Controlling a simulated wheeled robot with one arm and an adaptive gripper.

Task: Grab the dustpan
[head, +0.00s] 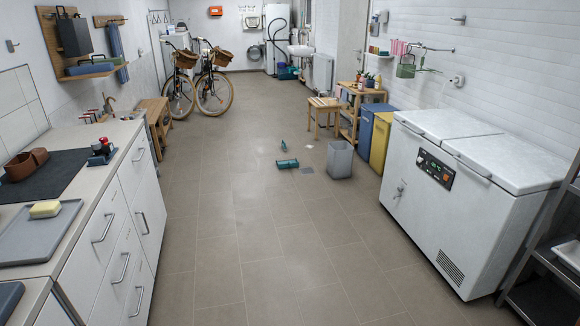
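A small teal dustpan (287,164) lies on the tiled floor near the middle of the room, left of a grey bin. Another small teal piece (283,146) stands on the floor just behind it; I cannot tell if it is a brush or a part of the dustpan. My gripper is not in view.
A grey bin (340,160) stands right of the dustpan, with a wooden stool (325,104) behind. A white chest freezer (470,190) lines the right, a white drawer counter (120,215) the left. Bicycles (212,92) stand farther back. The floor (250,235) in front is clear.

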